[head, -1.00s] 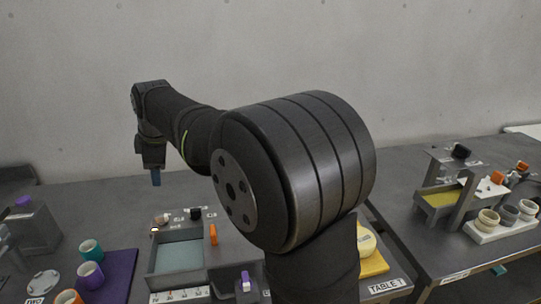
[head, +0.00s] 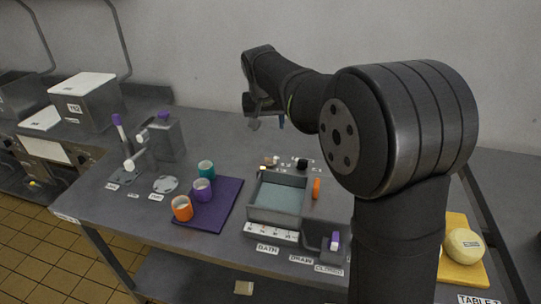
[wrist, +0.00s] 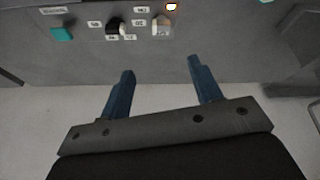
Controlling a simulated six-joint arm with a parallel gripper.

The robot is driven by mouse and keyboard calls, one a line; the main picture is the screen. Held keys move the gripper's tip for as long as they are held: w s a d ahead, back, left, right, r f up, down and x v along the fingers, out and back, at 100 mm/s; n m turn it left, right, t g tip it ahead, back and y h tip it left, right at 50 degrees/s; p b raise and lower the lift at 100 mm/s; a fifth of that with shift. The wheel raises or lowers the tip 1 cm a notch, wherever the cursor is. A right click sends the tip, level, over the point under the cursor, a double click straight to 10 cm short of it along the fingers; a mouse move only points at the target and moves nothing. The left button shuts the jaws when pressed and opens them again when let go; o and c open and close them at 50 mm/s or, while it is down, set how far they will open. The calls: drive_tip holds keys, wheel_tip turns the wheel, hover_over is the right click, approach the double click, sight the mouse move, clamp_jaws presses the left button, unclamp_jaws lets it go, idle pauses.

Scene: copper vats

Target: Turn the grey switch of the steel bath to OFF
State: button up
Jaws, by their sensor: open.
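The steel bath (head: 249,207) stands on the table in the head view, with pale liquid in it. Behind it, the grey switch (head: 271,161) sits left of a black switch (head: 302,164). In the wrist view the grey switch (wrist: 162,27) is near the top, beside the black one (wrist: 115,27). In the head view my gripper (head: 268,124) hangs above and behind the bath.
An orange handle (head: 316,188) is at the bath's right side and a purple-handled drain (head: 335,241) at its front right. A yellow ball (head: 464,246) lies at right. The wall is behind.

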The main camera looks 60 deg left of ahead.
sight(271, 157)
drive_tip(key=w+a+f+m, duration=0.1)
drive_tip(key=f, duration=0.4)
drive_tip(key=w+a+f+m, duration=0.1)
drive_tip(key=a+f, duration=0.1)
drive_tip(key=f, duration=0.4)
drive_tip(key=w+a+f+m, duration=0.1)
drive_tip(key=w+a+f, duration=0.1)
drive_tip(key=f, duration=0.4)
drive_tip(key=shift+w+a, duration=0.1)
drive_tip(key=shift+a, duration=0.15)
drive_tip(key=c, duration=1)
